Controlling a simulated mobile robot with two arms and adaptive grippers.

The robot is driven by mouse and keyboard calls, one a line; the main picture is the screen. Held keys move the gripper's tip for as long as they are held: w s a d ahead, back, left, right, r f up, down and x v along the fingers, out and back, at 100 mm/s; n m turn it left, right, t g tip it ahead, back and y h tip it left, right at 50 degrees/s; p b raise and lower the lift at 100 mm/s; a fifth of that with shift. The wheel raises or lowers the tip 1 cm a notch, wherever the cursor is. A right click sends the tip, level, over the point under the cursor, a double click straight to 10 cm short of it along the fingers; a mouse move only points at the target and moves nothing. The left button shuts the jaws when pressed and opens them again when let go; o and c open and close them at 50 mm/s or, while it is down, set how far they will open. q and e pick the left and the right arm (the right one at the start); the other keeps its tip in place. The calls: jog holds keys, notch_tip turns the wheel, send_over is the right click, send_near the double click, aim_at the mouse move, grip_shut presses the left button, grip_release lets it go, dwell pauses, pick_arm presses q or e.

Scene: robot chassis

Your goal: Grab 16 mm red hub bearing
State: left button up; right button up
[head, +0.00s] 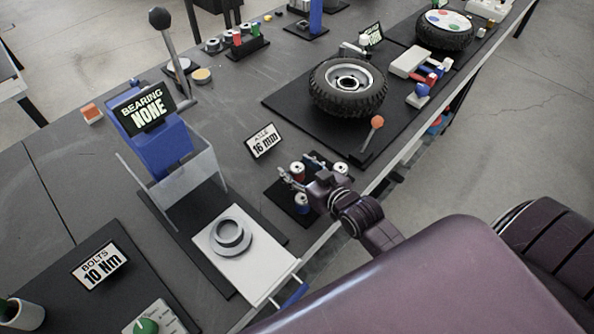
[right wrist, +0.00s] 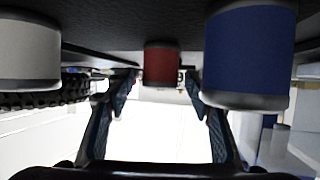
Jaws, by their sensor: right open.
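The red hub bearing (head: 298,170) stands on a small black mat (head: 279,189) in the head view. In the right wrist view, which looks upside down, the red bearing (right wrist: 161,63) shows beyond and between my fingertips. My right gripper (head: 303,172) is open, with its fingers reaching toward the red bearing; the right wrist view shows the gripper (right wrist: 159,84) too. I cannot tell whether a finger touches it. A blue bearing (head: 302,204) and a white bearing (head: 341,168) stand on either side, nearer the wrist camera. My left gripper is not in view.
A card (head: 263,141) reads "AXLE 16 mm". A blue press (head: 157,149) with a sign reading "BEARING NONE" and a clear guard stands left. A wheel (head: 348,85) lies on a black mat behind, near an orange-knobbed lever (head: 376,123). The table's edge runs close to my arm.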

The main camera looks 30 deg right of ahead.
jog(key=c, duration=1.2)
jog(key=shift+c, duration=0.5)
jog(key=shift+r, duration=0.15)
